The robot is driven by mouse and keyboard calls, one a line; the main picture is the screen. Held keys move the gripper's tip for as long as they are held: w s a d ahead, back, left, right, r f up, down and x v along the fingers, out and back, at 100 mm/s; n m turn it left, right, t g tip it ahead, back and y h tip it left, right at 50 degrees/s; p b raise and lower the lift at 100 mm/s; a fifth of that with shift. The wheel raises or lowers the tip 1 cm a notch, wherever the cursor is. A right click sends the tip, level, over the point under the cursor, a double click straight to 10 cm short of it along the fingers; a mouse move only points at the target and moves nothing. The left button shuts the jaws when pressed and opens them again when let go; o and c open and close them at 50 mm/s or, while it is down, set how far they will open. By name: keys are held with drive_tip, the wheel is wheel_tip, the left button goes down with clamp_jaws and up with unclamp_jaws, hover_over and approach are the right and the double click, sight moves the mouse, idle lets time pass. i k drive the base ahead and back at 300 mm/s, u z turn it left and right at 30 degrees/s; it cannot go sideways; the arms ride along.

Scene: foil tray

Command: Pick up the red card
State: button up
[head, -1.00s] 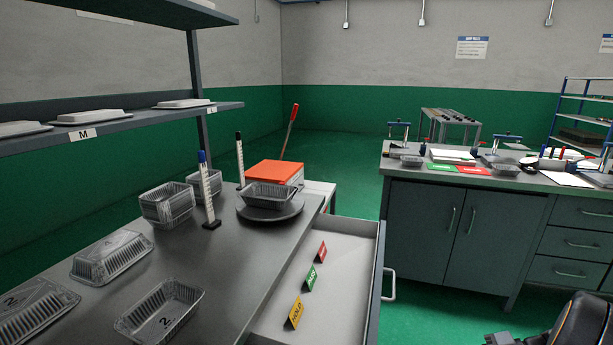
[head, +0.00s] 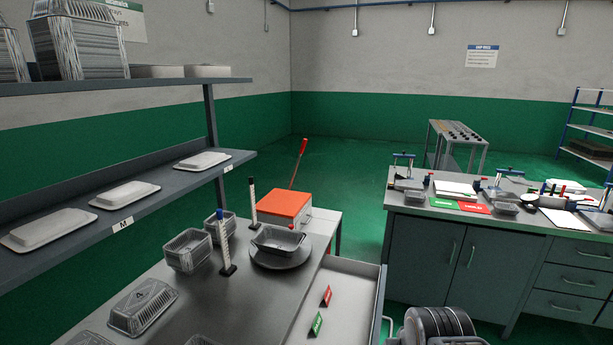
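A small red tent card (head: 327,296) stands in the open drawer (head: 350,280) at the lower middle of the head view. A green tent card (head: 317,324) stands in front of it, near the bottom edge. My gripper is not in view; only a dark rounded part of my arm shows at the bottom, right of the drawer.
Foil trays (head: 188,250) and a round dark scale-like plate (head: 281,253) with a tray on it occupy the metal table left of the drawer. A green cabinet bench (head: 450,255) stands right, with flat red and green sheets on top. Green floor lies between.

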sight(328, 293)
drive_tip(key=u, duration=1.7)
drive_tip(key=k, duration=0.85)
drive_tip(key=z, duration=1.35)
drive_tip(key=i, duration=0.5)
